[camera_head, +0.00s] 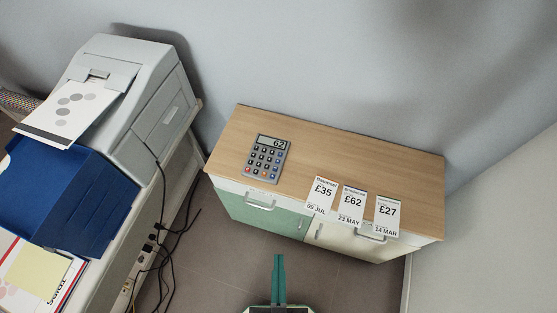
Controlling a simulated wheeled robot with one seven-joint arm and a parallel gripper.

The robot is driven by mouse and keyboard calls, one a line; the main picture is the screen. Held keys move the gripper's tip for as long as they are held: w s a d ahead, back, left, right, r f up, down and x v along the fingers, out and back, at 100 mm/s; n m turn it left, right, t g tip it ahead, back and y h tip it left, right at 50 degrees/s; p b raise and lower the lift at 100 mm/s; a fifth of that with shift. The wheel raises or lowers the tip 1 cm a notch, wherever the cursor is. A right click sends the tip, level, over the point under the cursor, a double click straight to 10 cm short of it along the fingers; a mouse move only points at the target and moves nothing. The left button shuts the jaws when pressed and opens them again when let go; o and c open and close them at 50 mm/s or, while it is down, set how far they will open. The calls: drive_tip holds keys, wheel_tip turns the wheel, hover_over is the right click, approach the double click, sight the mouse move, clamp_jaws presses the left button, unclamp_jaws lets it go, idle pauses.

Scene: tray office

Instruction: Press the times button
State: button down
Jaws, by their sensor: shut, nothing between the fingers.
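A grey calculator (265,159) lies on the left part of the wooden cabinet top, slightly turned. Its display (272,142) reads 62. Its keys are dark, with a few blue and orange ones; their labels are too small to read, so I cannot tell which is the times button. My gripper (279,262) shows at the bottom centre, with its two teal fingers together and nothing between them. It is in front of the cabinet, below the calculator in the picture and well apart from it.
A printer (128,95) and a blue tray (60,195) stand at the left. Black cables (165,245) hang beside the left stand. The cabinet top's back is clear.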

drive_tip(key=w+f+m+g, duration=0.2)
drive_tip(key=w+f+m, duration=0.5)
drive_tip(key=w, duration=0.4)
drive_tip(key=m+g+y, duration=0.2)
drive_tip(key=m+g, duration=0.1)
drive_tip(key=m, duration=0.8)
approach(278, 162)
drive_tip(key=shift+w+a+r, duration=0.25)
drive_tip(key=shift+a+r, duration=0.2)
drive_tip(key=shift+a, duration=0.2)
drive_tip(key=w+r+m+g+y, duration=0.1)
drive_tip(key=w+r+m, duration=0.2)
drive_tip(key=w+r, duration=0.3)
drive_tip(key=shift+w+r+m+g+y, duration=0.15)
drive_tip(key=shift+r+m+g+y, duration=0.05)
drive_tip(key=shift+m+g+y, duration=0.2)
drive_tip(key=shift+d, duration=0.15)
drive_tip(key=shift+f, duration=4.4)
drive_tip(key=shift+f, duration=0.2)
drive_tip(key=shift+f, duration=0.25)
